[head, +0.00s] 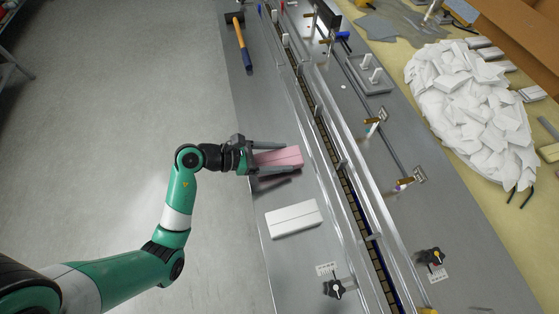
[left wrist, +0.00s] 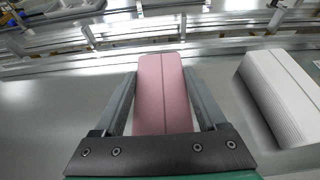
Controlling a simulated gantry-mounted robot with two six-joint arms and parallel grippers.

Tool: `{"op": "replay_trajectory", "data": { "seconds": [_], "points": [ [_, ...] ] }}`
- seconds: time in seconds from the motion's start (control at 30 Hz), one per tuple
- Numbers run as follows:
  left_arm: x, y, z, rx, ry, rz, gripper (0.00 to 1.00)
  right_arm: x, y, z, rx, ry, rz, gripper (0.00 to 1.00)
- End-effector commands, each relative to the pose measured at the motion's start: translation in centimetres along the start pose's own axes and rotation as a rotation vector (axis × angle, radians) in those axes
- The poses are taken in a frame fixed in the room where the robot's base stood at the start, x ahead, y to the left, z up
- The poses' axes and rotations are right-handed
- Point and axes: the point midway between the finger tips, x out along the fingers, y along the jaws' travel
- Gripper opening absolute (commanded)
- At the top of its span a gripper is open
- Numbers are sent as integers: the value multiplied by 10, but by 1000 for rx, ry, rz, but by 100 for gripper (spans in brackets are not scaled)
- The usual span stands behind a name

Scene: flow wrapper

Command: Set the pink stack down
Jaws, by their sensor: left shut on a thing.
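The pink stack (head: 279,158) is a block with a seam along its top, between the fingers of my left gripper (head: 283,157) in the head view. In the left wrist view the pink stack (left wrist: 163,92) lies lengthwise between the two grey fingers of the left gripper (left wrist: 164,100). The gripper is shut on it. The stack is over the grey machine deck (head: 262,110), left of the conveyor. A dark shadow lies just below it in the head view; I cannot tell whether it touches the deck. My right gripper is not in view.
A white stack (head: 293,219) lies on the deck nearer the front, and shows at right in the left wrist view (left wrist: 280,95). Metal conveyor rails (head: 325,140) run along the right. A hammer (head: 241,42) lies at the back. A black knob (head: 335,288) is at the front.

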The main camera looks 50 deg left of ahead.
Motion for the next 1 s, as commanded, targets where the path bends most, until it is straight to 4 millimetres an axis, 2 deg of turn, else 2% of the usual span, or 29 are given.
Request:
{"op": "replay_trajectory", "data": {
  "seconds": [0.03, 0.4, 0.43, 0.57, 1.0],
  "points": [
    [5, 0, -13, -2, 0, 0, 22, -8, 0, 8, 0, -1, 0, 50],
    [6, 0, -15, 0, -1, 1, 22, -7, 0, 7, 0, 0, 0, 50],
    [6, 0, -15, 0, -1, 1, 76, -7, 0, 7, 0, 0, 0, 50],
    [6, 0, -14, 0, -1, 1, 99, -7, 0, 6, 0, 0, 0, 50],
    [2, 0, -10, 0, 0, 1, 100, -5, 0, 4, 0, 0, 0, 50]
  ]
}}
